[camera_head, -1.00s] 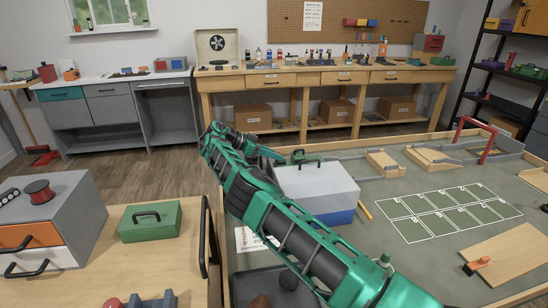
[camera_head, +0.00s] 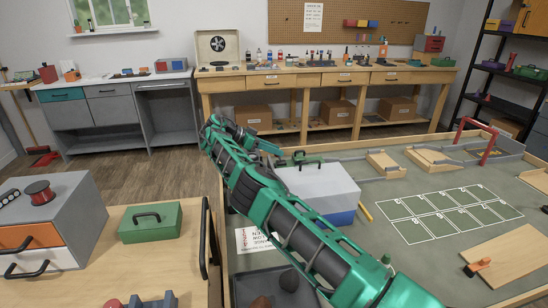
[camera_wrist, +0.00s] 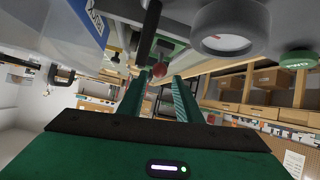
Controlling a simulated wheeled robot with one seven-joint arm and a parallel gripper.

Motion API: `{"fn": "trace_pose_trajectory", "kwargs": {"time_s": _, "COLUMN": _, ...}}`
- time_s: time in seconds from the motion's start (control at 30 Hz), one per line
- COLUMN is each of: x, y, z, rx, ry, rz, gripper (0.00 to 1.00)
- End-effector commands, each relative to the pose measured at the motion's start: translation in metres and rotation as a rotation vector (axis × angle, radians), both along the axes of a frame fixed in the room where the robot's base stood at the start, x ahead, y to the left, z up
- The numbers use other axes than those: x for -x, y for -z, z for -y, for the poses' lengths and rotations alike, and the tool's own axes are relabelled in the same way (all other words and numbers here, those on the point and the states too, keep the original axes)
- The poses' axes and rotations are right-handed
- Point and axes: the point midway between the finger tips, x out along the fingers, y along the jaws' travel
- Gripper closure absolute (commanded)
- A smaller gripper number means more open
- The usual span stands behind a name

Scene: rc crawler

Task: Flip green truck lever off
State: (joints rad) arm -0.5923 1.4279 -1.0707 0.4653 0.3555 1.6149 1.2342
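My gripper (camera_wrist: 158,82) is open in the wrist view, with its two green fingers apart. A small round red knob (camera_wrist: 159,69) shows between the fingers; I cannot tell whether it lies between them or beyond. A dark rod (camera_wrist: 149,28) hangs just above it in the picture, and I cannot tell whether the two are joined. A round grey gauge (camera_wrist: 232,28) and a green button marked FWD (camera_wrist: 298,60) are to the right. No whole green truck can be made out. In the head view my arm hides most of the gripper's surroundings.
A blue surface with a label (camera_wrist: 97,20) is at the wrist view's upper left. A green case (camera_head: 150,222) and a drawer unit (camera_head: 58,215) stand at left.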

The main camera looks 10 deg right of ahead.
Motion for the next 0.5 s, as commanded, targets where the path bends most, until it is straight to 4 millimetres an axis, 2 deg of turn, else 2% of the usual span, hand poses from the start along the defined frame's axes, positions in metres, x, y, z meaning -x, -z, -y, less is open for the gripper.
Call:
{"fn": "trace_pose_trajectory", "kwargs": {"time_s": 0.1, "x": -0.003, "y": -0.013, "z": 0.000, "rx": 0.002, "ry": 0.000, "rz": 0.000, "gripper": 0.68}}
{"fn": "trace_pose_trajectory", "kwargs": {"time_s": 0.5, "x": 0.025, "y": -0.039, "z": -0.039, "rx": 0.001, "ry": -0.002, "rz": -0.002, "gripper": 0.68}}
